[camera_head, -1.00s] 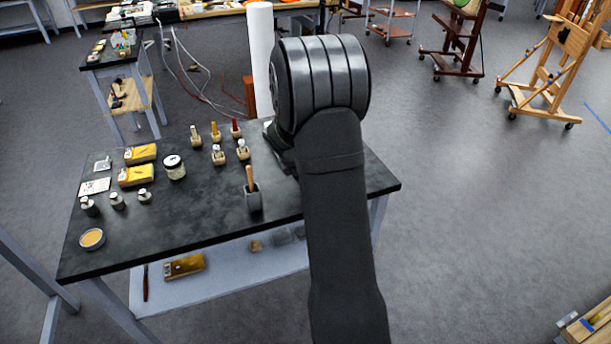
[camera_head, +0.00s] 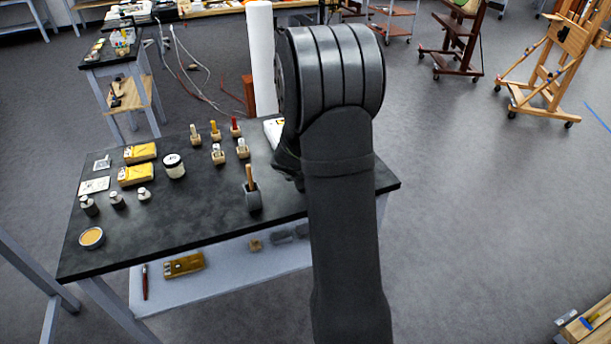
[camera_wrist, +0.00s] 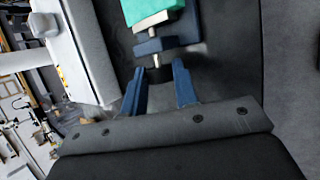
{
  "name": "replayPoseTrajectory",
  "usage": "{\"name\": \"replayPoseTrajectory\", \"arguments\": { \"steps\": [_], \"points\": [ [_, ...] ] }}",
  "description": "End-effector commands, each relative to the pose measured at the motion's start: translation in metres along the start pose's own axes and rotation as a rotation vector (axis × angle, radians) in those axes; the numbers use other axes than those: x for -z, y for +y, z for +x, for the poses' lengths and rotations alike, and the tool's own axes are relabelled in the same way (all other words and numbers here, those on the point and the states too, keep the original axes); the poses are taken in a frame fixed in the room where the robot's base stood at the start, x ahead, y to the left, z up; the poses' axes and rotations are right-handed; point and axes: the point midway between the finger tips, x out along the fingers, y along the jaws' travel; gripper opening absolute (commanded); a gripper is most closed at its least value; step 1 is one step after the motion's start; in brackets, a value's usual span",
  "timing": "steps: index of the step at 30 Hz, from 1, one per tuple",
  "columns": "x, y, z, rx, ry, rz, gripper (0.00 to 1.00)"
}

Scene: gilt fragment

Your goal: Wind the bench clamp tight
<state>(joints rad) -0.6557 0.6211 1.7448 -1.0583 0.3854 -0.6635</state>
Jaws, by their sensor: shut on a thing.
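The bench clamp shows in the wrist view as a blue block (camera_wrist: 155,46) with a short pale and dark shaft below it. A teal piece with a cream edge (camera_wrist: 150,12) lies just beyond the block at the top of the picture. My gripper (camera_wrist: 160,70) has its two blue fingers on either side of the dark end of the shaft and is shut on what looks like the clamp's handle. The exact contact is too small to make out. In the head view my arm hides the gripper and the clamp at the bench's right end.
The dark bench top (camera_head: 200,240) carries a grey cup with a wooden handle (camera_head: 252,190), a jar (camera_head: 174,166), yellow boxes (camera_head: 138,174) and several small bottles and brushes. A white roll (camera_head: 261,60) stands behind.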

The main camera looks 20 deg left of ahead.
Motion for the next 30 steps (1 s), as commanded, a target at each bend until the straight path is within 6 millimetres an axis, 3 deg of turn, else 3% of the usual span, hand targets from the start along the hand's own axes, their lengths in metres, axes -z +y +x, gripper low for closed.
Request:
{"name": "replayPoseTrajectory", "arguments": {
  "steps": [19, 20, 22, 30],
  "points": [
    [0.0001, 0.0004, -0.0014, -0.059, 0.009, 0.025, 0.04],
    [0.0002, 0.0003, -0.0015, -0.059, 0.009, 0.025, 0.33],
    [0.0003, 0.0001, -0.0014, -0.058, 0.009, 0.025, 0.47],
    [0.0009, -0.0008, -0.0011, -0.056, 0.01, 0.024, 0.49]
  ]
}}
